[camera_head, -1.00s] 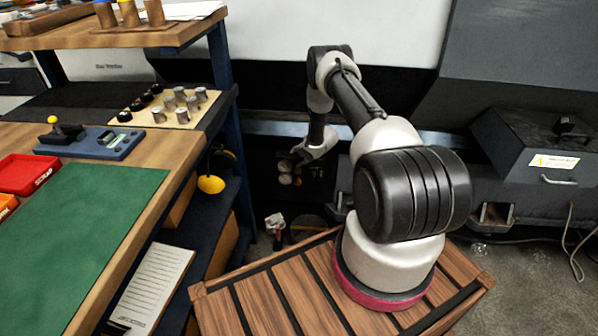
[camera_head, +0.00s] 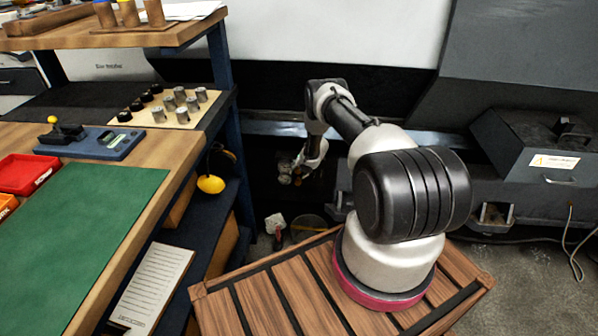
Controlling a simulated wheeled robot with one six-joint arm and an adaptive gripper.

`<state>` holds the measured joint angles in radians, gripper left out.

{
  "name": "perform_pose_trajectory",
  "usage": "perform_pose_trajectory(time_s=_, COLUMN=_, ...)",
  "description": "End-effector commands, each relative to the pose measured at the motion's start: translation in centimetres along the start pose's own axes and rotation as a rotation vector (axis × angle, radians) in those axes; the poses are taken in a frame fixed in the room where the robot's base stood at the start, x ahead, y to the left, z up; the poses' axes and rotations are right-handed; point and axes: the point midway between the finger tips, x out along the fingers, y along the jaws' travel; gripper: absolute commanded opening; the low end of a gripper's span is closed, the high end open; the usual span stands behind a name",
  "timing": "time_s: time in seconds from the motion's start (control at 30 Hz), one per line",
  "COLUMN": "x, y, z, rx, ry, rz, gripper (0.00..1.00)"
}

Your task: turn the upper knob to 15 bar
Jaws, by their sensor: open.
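The scale and the pressure setting are too small to read.
A grey box (camera_head: 525,150) stands at right. A red-handled item (camera_head: 277,240) and a bucket (camera_head: 308,226) stand on the floor below the panel.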

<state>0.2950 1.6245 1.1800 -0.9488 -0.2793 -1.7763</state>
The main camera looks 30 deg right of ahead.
Motion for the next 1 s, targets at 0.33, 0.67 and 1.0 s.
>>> perform_pose_trajectory(time_s=0.33, x=0.15, y=0.0, z=0.0, rx=0.001, ry=0.0, rz=0.0, gripper=0.33)
perform_pose_trajectory(time_s=0.67, x=0.13, y=-0.02, z=-0.01, rx=0.003, ry=0.0, rz=0.004, gripper=0.04)
perform_pose_trajectory(time_s=1.0, x=0.14, y=-0.42, z=0.01, rx=0.051, ry=-0.001, rz=0.115, gripper=0.04)
